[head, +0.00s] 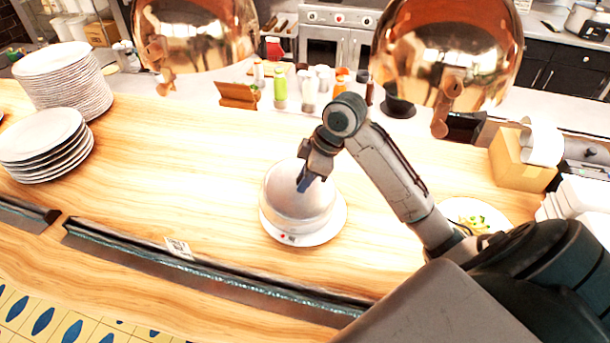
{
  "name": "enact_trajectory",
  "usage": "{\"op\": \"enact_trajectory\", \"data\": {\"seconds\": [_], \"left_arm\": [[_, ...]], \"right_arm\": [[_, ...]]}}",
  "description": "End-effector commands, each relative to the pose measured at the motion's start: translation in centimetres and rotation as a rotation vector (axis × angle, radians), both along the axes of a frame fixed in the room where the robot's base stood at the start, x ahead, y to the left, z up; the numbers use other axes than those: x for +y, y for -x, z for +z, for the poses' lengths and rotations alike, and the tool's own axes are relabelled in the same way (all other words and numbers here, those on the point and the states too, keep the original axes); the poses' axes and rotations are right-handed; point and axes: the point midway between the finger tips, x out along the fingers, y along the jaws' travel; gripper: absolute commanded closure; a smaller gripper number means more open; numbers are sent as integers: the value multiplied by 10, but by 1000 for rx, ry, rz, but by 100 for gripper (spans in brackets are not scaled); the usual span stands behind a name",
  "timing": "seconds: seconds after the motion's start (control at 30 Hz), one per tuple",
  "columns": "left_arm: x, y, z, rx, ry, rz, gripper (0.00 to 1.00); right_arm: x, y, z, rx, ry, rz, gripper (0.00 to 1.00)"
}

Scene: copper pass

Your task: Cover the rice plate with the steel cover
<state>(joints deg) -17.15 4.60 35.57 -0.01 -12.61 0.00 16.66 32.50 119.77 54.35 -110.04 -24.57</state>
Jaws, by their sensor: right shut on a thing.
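The steel cover (290,212) is a shiny dome in the middle of the wooden counter. It sits over a white plate (335,225), whose rim shows around its right and front sides. What lies under the dome is hidden, so I cannot see any rice. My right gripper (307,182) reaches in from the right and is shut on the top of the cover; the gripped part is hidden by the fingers. A small red mark shows at the front of the plate. My left gripper is not in view.
Another plate (474,212) with green food stands to the right, partly behind my right arm. Plate stacks (62,85) stand at the left. Copper lamps (445,50) hang above the far side. A cardboard box (518,165) stands at right. The counter left of the cover is clear.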

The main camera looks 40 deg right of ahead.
Motion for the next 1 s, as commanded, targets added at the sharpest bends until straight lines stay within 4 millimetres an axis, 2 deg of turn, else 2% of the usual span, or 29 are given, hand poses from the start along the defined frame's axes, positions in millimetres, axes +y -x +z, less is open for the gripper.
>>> {"op": "enact_trajectory", "data": {"seconds": [0.03, 1.0], "left_arm": [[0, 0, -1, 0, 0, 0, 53], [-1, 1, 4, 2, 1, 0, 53]], "right_arm": [[0, 5, -7, 21, -1, 3, 100], [-3, 26, -14, 24, 1, 0, 100]]}}
